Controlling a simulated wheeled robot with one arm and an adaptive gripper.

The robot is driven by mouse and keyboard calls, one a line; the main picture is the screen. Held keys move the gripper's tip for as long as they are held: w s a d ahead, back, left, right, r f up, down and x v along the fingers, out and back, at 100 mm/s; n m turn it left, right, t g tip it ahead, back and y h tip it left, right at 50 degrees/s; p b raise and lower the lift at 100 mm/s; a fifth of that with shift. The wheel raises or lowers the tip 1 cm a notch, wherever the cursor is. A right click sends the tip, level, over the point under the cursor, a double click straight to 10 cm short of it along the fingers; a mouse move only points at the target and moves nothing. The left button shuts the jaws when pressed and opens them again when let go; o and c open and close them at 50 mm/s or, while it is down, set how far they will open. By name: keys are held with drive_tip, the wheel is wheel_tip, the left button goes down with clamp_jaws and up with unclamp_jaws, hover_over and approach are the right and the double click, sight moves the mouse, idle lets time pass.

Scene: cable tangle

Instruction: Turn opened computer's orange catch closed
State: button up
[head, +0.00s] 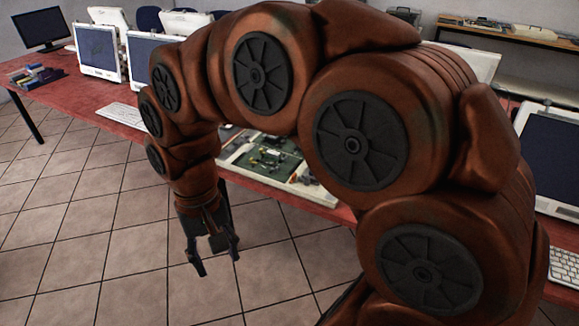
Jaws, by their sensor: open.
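The opened computer (262,158) lies on the red table, its green circuit board showing in the head view. My arm hides part of it on the right and above. I cannot make out the orange catch; it is hidden or too small to tell. My gripper (216,268) points down in front of the table's front edge, over the tiled floor, to the lower left of the opened computer. Its fingers are apart with nothing between them.
The red table (85,93) runs across the back. White monitors (100,50), a dark monitor (42,30) and a keyboard (122,116) stand left. Another monitor (553,160) and keyboard (565,267) are right. The tiled floor (80,240) is clear at left.

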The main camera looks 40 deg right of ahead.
drive_tip(key=w+d+r+m+y+p, duration=0.1)
drive_tip(key=w+m, duration=0.2)
drive_tip(key=w, duration=0.5)
drive_tip(key=w+d+r+m+p, duration=0.1)
drive_tip(key=w+d+r+m, duration=0.15)
drive_tip(key=w, duration=0.55)
drive_tip(key=w+d+f+m+p, duration=0.2)
drive_tip(key=w+d+f+m, duration=0.3)
drive_tip(key=w+d+m, duration=0.45)
drive_tip(key=m+g+h+p, duration=0.2)
drive_tip(key=m+p, duration=0.1)
drive_tip(key=m, duration=0.8)
approach(294, 174)
drive_tip(key=w+a, duration=0.1)
drive_tip(key=a, duration=0.1)
drive_tip(key=w+a, duration=0.1)
drive_tip(key=a, duration=0.1)
drive_tip(key=w+a+f, duration=0.1)
drive_tip(key=a, duration=0.1)
drive_tip(key=shift+w+a, duration=0.25)
drive_tip(key=shift+w, duration=0.05)
drive_tip(key=s+d+m+h+p, duration=0.1)
drive_tip(key=s+d+m, duration=0.25)
drive_tip(key=d, duration=0.25)
drive_tip(key=shift+m, duration=0.35)
drive_tip(key=shift+p+x, duration=1.2)
drive_tip(key=shift+x, duration=2.5)
drive_tip(key=shift+s+a, duration=0.15)
